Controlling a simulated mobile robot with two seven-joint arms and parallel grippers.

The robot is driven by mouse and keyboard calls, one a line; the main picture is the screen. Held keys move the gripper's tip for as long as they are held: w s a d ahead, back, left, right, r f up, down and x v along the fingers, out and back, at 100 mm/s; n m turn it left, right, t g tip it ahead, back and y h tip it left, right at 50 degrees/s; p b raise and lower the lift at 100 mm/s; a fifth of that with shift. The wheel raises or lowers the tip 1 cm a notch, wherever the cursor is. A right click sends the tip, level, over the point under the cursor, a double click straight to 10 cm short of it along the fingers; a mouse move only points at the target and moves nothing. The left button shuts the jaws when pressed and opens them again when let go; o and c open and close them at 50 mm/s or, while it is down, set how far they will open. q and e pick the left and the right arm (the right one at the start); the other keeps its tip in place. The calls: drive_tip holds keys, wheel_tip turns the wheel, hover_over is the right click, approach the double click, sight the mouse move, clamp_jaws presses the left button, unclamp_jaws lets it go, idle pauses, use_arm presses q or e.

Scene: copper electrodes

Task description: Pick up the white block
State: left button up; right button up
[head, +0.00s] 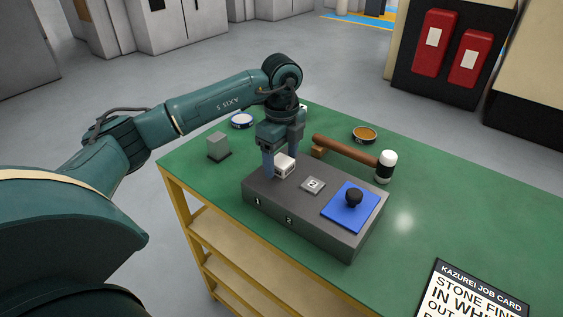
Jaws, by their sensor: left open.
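The white block (286,168) is on the top left part of a dark grey fixture box (318,216) on the green table. It has small dark marks on its near side. My left gripper (281,161) points down at the block from above, with its fingers low beside it. One finger shows at the block's left; the other is partly hidden behind the block. The gripper is open, and I cannot tell whether either finger touches the block. My right gripper is out of view.
On the box are a small grey tile (313,185) and a blue plate (340,212) with a black knob (354,197). Behind lies a wooden-handled mallet (346,149). A grey block (218,146), a blue-white ring (242,121) and an orange-brown ring (364,135) stand around. A job card (470,292) is front right.

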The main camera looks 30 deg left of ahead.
use_arm(q)
drive_tip(key=shift+f, duration=0.4)
drive_tip(key=shift+r, duration=0.1)
drive_tip(key=c, duration=1.2)
